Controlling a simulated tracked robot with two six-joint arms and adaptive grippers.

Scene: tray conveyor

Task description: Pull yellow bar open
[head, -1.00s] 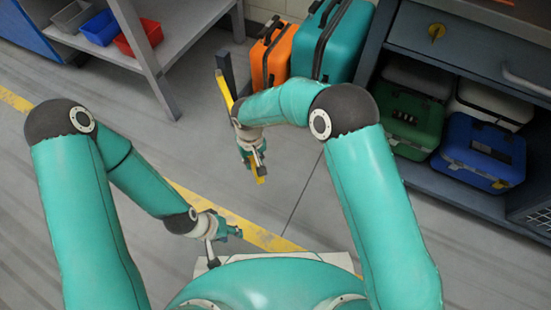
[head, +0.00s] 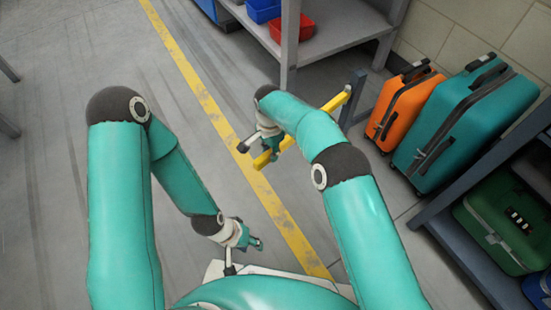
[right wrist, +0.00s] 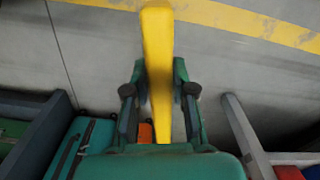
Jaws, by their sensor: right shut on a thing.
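The yellow bar (head: 331,104) reaches from a dark upright post (head: 354,97) near the suitcases down-left toward the yellow floor line in the head view. My right gripper (head: 270,146) is closed around the bar near its free end. In the right wrist view the bar (right wrist: 157,50) runs between the two fingers of my right gripper (right wrist: 159,103), its end pointing away past them. Part of the bar is hidden behind my right arm in the head view. My left gripper (head: 258,243) hangs low near my base, apart from the bar; its finger opening is too small to judge.
An orange suitcase (head: 398,108) and a teal suitcase (head: 462,130) stand by the wall right of the post. A grey shelf (head: 345,38) holds a red bin (head: 291,32) and a blue bin (head: 263,10). A green case (head: 510,222) sits at right. The floor at left is open.

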